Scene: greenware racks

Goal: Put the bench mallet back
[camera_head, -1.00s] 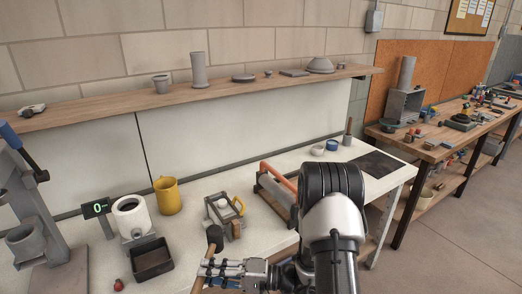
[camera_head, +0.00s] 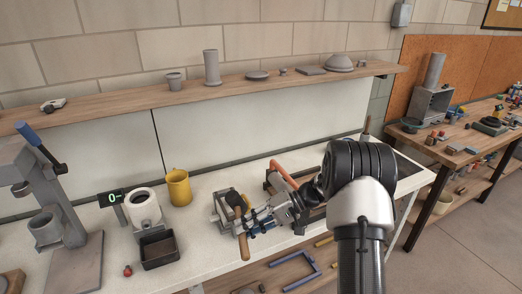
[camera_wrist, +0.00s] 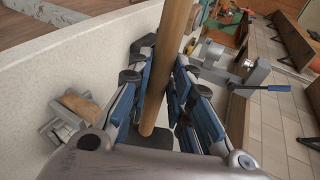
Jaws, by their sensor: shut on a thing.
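The bench mallet has a pale wooden handle (camera_head: 243,246) and a dark head (camera_head: 235,198). My gripper (camera_head: 246,224) is shut on the handle, over the white bench. In the wrist view the handle (camera_wrist: 172,60) runs between the blue-padded fingers (camera_wrist: 160,95), with part of the dark head (camera_wrist: 152,138) beyond them. The head covers part of a grey metal fixture (camera_head: 216,212) behind it. I cannot tell whether the mallet touches the bench or the fixture.
A yellow pitcher (camera_head: 178,188), white cylinder (camera_head: 143,208), dark bin (camera_head: 160,250) and grey press (camera_head: 52,215) stand left. An orange-barred frame (camera_head: 284,174) is close behind my arm. A wall shelf (camera_head: 130,104) holds grey pots. Bare bench lies left of the fixture.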

